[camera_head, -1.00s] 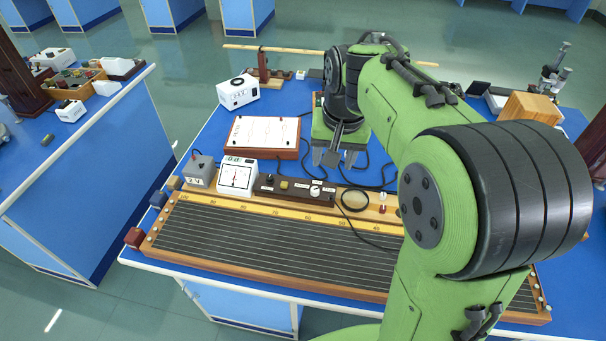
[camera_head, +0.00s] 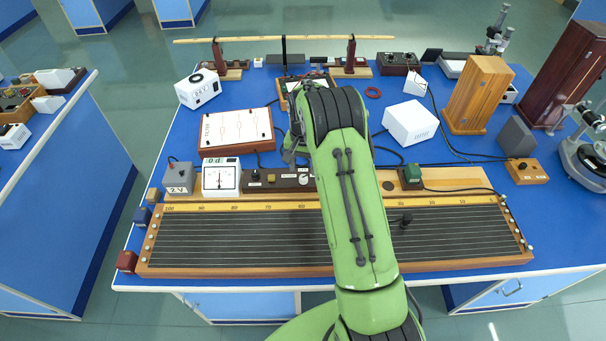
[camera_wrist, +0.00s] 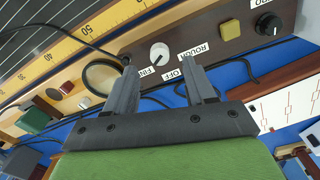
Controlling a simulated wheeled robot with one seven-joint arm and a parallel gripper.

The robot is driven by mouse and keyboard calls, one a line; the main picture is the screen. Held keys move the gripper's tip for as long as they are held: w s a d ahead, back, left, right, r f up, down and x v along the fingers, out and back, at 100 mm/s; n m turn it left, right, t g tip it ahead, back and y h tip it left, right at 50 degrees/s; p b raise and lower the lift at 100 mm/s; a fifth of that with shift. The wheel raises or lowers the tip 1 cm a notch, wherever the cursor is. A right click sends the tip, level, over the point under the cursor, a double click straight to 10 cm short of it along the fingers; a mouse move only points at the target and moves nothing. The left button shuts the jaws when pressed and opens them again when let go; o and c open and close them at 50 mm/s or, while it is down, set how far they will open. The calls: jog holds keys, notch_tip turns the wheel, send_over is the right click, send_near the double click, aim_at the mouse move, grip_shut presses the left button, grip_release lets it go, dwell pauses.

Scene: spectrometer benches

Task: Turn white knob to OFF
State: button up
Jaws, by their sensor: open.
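The white knob (camera_wrist: 160,54) sits on a dark brown control box (camera_wrist: 221,32) in the wrist view, by labels reading FINE, OFF and ROUGH. I cannot read for certain which label the knob points to. The knob also shows in the head view (camera_head: 304,179), just left of my arm. My gripper (camera_wrist: 160,69) is open and empty. In the wrist view its two fingers lie either side of the knob's column in the picture, with the tips on the label side; no contact shows. In the head view my arm mostly hides the gripper.
A black knob (camera_wrist: 269,25) is on the same box. A white meter (camera_head: 221,178) stands left of the box. A long wired board (camera_head: 240,235) lies in front, and a white panel (camera_head: 237,131) behind.

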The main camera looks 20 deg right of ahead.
aim_at(303, 177)
notch_tip(303, 177, down, 4)
jog(key=shift+f, duration=0.15)
grip_shut()
dwell(0.3)
